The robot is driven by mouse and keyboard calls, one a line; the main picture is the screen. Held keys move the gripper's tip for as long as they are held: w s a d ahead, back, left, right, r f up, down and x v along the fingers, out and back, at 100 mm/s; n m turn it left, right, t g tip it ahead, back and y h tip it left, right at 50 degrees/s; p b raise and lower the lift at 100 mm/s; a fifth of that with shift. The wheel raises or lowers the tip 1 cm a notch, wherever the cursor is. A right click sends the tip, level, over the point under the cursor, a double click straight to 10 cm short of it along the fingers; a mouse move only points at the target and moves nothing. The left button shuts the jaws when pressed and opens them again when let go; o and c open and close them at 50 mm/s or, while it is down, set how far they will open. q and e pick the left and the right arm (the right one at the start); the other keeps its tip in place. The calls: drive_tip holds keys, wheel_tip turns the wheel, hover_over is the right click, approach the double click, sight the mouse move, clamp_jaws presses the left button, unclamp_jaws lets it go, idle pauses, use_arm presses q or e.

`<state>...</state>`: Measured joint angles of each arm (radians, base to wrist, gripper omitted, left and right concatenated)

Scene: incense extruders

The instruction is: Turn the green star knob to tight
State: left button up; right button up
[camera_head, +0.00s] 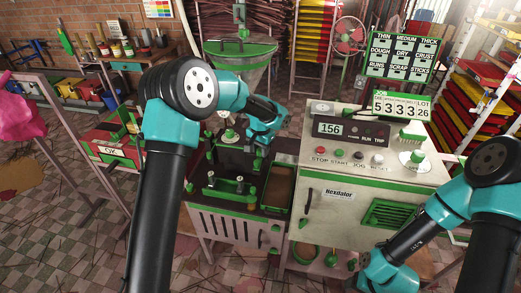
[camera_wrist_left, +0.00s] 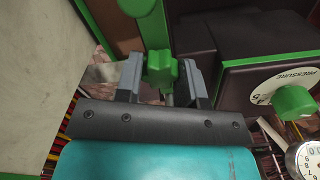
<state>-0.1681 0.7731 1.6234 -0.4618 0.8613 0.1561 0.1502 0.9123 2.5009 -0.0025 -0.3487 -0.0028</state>
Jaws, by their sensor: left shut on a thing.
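In the left wrist view, the green star knob (camera_wrist_left: 161,69) sits between the two grey fingers of my left gripper (camera_wrist_left: 163,75). The gripper is shut on the knob, with one finger on each side. A green post or arm of the machine rises just behind the knob. In the head view, my left arm reaches over the dark extruder (camera_head: 237,160) below the green-rimmed hopper (camera_head: 240,50). The wrist hides the knob and most of the fingers there. My right arm is at the lower right, and its gripper is out of view.
A second green knob (camera_wrist_left: 295,102) with a pressure dial (camera_wrist_left: 284,87) is close to the right of my left gripper. The control cabinet (camera_head: 368,150) with a 156 display stands right of the extruder. A brown tray (camera_head: 279,185) lies between them.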

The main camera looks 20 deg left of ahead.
sight(260, 150)
use_arm(q)
drive_tip(key=m, duration=0.5)
drive_tip(key=shift+m, duration=0.3)
drive_tip(key=m, duration=0.5)
drive_tip(key=o, duration=0.9)
wheel_tip(260, 150, up, 18)
drive_tip(key=shift+f, duration=0.25)
idle(0.4)
